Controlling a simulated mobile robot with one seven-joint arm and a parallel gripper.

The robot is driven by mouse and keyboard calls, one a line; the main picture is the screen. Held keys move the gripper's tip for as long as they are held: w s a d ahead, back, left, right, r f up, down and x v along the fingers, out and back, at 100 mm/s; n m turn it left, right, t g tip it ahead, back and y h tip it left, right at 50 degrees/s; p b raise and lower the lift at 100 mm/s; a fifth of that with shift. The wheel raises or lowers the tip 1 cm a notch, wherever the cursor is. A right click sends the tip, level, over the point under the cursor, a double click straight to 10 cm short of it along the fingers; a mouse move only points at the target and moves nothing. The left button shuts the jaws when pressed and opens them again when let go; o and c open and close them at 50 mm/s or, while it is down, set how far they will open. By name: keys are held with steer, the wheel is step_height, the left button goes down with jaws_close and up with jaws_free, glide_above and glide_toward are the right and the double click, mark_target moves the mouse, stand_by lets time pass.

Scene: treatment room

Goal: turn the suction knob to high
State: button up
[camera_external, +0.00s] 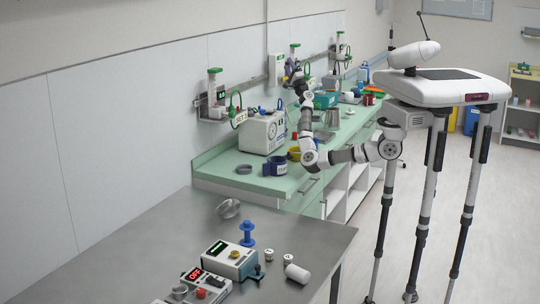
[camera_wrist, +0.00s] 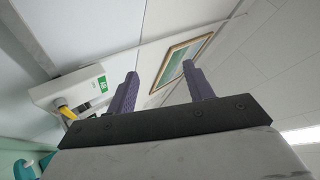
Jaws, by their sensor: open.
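A white machine with a round dial (camera_external: 262,132) stands on the green counter. Wall units with green-topped canisters (camera_external: 214,88) hang on a rail above it. I cannot tell which small part is the suction knob or what its setting is. My gripper (camera_external: 292,74) is raised near the wall above the counter, too small in the outside view to make out its jaws. In the wrist view my gripper (camera_wrist: 160,69) points up toward wall and ceiling. Its two purple fingers are apart with nothing between them. A white wall box (camera_wrist: 82,88) with a green label is left of the fingers.
The green counter (camera_external: 222,173) carries a blue cup (camera_external: 275,166), a grey ring (camera_external: 244,169) and several containers farther back. A metal table (camera_external: 150,250) in front bears small devices and loose parts. A framed picture (camera_wrist: 181,60) is on the wall. Open floor lies right.

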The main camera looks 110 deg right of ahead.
steer(key=s+d+r+m+g+p, duration=0.15)
steer(key=d+m+g, duration=0.35)
steer(key=m+g, duration=0.65)
steer(key=m+t+y+p, duration=0.2)
steer(key=m+y+p, duration=0.4)
steer(key=m+y, duration=1.4)
glide_toward(262, 110)
steer(key=shift+n+y, duration=0.9)
steer(key=shift+n, duration=0.05)
steer(key=x, duration=0.3)
steer(key=d+x, duration=0.1)
steer(key=x, duration=0.4)
steer(key=shift+s+d, duration=0.25)
steer(key=shift+d, duration=0.3)
steer(key=shift+r, duration=0.1)
steer(key=c, duration=1)
